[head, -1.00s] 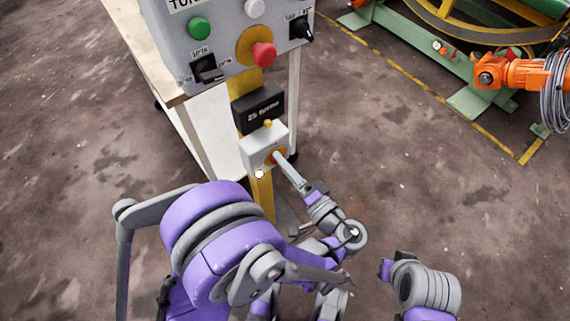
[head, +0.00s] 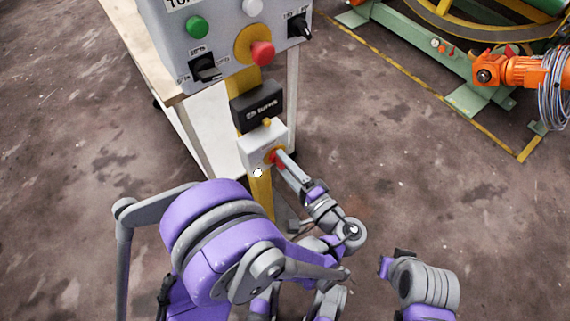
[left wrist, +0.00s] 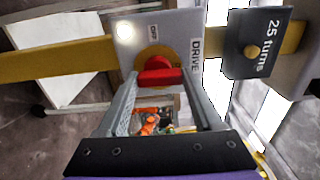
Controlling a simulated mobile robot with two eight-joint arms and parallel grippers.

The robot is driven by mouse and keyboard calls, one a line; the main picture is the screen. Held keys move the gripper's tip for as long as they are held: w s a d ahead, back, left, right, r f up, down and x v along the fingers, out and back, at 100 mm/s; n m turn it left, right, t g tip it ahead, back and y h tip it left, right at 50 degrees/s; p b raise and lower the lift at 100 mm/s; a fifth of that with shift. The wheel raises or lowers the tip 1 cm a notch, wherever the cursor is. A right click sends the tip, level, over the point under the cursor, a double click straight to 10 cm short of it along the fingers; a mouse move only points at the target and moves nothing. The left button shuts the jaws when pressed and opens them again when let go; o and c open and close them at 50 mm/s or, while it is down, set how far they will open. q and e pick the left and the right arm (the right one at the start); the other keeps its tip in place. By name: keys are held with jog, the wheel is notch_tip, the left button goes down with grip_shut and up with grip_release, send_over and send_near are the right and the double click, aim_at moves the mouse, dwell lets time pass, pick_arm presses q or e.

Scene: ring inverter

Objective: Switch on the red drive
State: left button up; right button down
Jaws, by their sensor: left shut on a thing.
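The red drive switch (head: 279,158) is a red handle on a round yellow plate, on the front of a small white box (head: 252,151). In the left wrist view the handle (left wrist: 159,73) shows between my fingertips, with the words DRIVE and OFF on the box (left wrist: 182,28). My left gripper (head: 284,161) is shut on the handle; its fingers (left wrist: 160,85) lie on either side of it. Part of the plate is hidden by the handle and fingers. My right gripper is not clearly seen; only part of my other arm shows at the lower right.
A black counter (head: 256,107), reading 25 turns in the wrist view (left wrist: 260,48), sits above the box on a yellow post (head: 262,196). Above it is a grey panel (head: 222,40) with a red mushroom button (head: 262,53). A round white lamp (head: 258,173) is on the box's lower corner.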

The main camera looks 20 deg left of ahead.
pick_arm(q)
jog(key=o, duration=1.4)
jog(key=shift+c, duration=0.2)
